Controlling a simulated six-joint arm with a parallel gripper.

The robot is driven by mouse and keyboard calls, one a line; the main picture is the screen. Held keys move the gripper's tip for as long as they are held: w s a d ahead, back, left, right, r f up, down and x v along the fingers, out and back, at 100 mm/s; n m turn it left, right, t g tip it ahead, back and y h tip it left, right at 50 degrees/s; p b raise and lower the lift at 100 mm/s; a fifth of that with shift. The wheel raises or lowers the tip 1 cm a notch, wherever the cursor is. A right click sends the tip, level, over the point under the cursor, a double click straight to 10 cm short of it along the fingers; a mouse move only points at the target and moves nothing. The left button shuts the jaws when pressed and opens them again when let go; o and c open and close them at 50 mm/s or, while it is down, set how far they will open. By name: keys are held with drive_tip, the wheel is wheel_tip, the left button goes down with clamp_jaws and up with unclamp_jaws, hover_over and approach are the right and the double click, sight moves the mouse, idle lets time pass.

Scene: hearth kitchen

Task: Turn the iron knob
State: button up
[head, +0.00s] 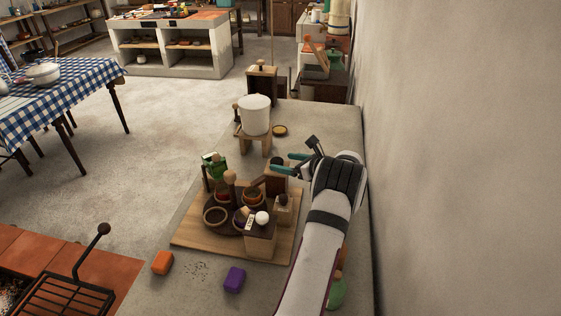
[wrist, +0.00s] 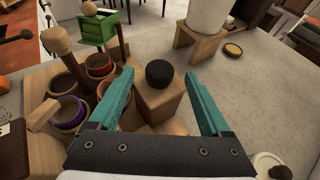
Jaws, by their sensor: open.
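The iron knob (wrist: 160,73) is a round, black, ridged knob on top of a wooden block (wrist: 157,103), seen in the wrist view. My gripper (wrist: 159,78) is open, with one teal finger to the left of the knob and the other to its right. Both fingers appear apart from the knob, and nothing is held. In the head view my gripper (head: 281,163) is over the far right part of the wooden board (head: 188,236), at the block (head: 276,182). The knob shows there as a small dark shape (head: 277,161) between the fingers.
Round bowls (head: 215,215) stand close to the left of the block, with a green box (head: 213,164) behind them. Another block with a white ball (head: 262,218) stands nearer. A white bucket (head: 255,115) on a wooden stand is beyond. The wall (head: 450,160) runs along the right.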

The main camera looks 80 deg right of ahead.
sight(277, 159)
drive_tip(key=shift+x, duration=1.4)
clamp_jaws()
drive_tip(key=m+g+h, duration=0.1)
drive_tip(key=m, duration=0.1)
drive_tip(key=m+g+h, duration=0.1)
drive_tip(key=g+h, duration=0.1)
drive_tip(key=m+g+h, duration=0.1)
drive_tip(key=m+g, duration=0.1)
drive_tip(key=shift+w+a+m, duration=0.3)
drive_tip(key=shift+w+r+m+g+h, duration=0.15)
drive_tip(key=shift+m+g+h, duration=0.35)
drive_tip(key=shift+m+g, duration=0.45)
drive_tip(key=shift+w+f+m+g+h, duration=0.1)
drive_tip(key=shift+m+g+h, duration=0.4)
drive_tip(key=shift+m+g, duration=0.4)
drive_tip(key=shift+r+g, duration=0.1)
drive_tip(key=shift+g, duration=0.25)
